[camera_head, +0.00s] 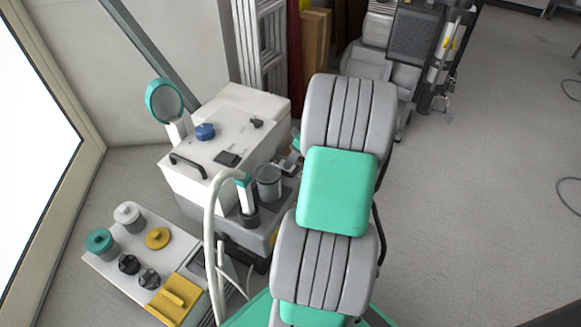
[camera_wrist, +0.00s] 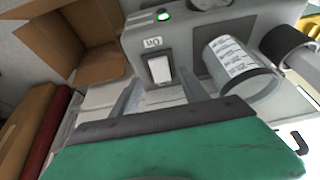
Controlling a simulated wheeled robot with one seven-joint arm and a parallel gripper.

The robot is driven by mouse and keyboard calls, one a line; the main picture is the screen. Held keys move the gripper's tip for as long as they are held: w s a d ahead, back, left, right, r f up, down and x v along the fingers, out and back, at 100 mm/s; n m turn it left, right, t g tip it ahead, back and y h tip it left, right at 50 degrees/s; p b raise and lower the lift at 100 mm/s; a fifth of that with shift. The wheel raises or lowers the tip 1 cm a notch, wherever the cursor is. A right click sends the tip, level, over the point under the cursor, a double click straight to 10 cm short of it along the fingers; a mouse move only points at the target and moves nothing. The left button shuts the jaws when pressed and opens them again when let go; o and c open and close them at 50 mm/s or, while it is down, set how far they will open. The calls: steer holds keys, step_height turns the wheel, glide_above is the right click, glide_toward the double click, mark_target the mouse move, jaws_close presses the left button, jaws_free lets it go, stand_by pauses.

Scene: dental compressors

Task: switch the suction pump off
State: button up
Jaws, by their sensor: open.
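In the wrist view, the suction pump's grey housing (camera_wrist: 195,42) carries a white rocker switch (camera_wrist: 159,69) in a dark frame. A small label (camera_wrist: 152,42) sits beside the switch, and a green lamp (camera_wrist: 163,16) on the housing is lit. My gripper (camera_wrist: 160,98) is open, its two grey fingers apart and pointing towards the switch, one to each side of it in the picture. Nothing is between them. I cannot tell whether they touch the housing. In the head view, a white-topped unit (camera_head: 225,135) stands left of my arm; the switch is hidden there.
A clear labelled canister (camera_wrist: 236,62) sits right of the switch. An open cardboard box (camera_wrist: 75,42) is at the left. In the head view, a white tray (camera_head: 128,272) with jars and knobs lies lower left, and a pale curved hose (camera_head: 211,235) rises nearby.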

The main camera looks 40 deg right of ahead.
steer(key=b+x, duration=0.1)
steer(key=x, duration=0.3)
steer(key=shift+c, duration=0.4)
jaws_close()
